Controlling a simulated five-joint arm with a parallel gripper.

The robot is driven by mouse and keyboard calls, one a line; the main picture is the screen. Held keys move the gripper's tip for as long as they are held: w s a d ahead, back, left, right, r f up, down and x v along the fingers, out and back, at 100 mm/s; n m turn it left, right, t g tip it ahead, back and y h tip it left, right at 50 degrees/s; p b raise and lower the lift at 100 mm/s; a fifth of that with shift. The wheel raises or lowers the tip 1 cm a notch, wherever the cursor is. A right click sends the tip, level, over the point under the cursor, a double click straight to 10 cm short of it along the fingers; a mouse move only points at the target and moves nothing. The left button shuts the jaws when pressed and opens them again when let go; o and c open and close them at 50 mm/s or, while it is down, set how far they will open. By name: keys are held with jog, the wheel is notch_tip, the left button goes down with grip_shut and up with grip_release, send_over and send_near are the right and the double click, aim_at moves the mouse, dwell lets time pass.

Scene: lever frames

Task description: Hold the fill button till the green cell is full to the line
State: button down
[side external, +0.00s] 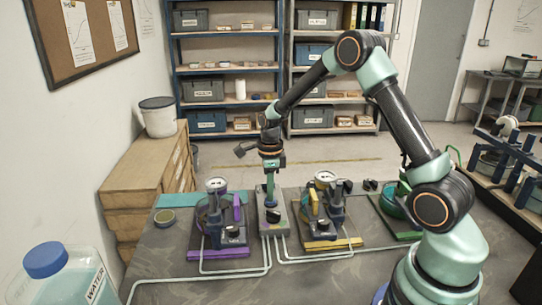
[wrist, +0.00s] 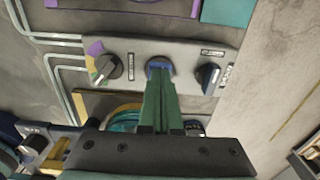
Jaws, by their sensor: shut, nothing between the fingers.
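My gripper (side external: 271,203) points straight down over the grey control box (side external: 273,222) between the purple and yellow stations. In the wrist view its green fingers (wrist: 160,78) are shut with nothing between them. Their tips are at the blue button (wrist: 159,65) on the grey panel (wrist: 190,52); I cannot tell how far it is pressed. Left of the button is a black selector knob (wrist: 108,66) with purple, yellow and green marks. The green station (side external: 392,203) stands at the right on a green plate, partly hidden by my arm. Its level and line cannot be read.
The purple station (side external: 222,215) stands left of the box and the yellow station (side external: 323,212) right of it. Another dark knob (wrist: 208,77) sits right of the button. Pale pipes (side external: 200,268) cross the table front. A water container (side external: 60,275) stands at front left.

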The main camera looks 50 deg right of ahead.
jog(key=shift+s+f, duration=0.15)
jog(key=shift+f, duration=0.55)
dwell(0.9)
notch_tip(320, 180, up, 15)
jog(key=w, duration=0.1)
jog(key=shift+r, duration=0.2)
dwell(0.7)
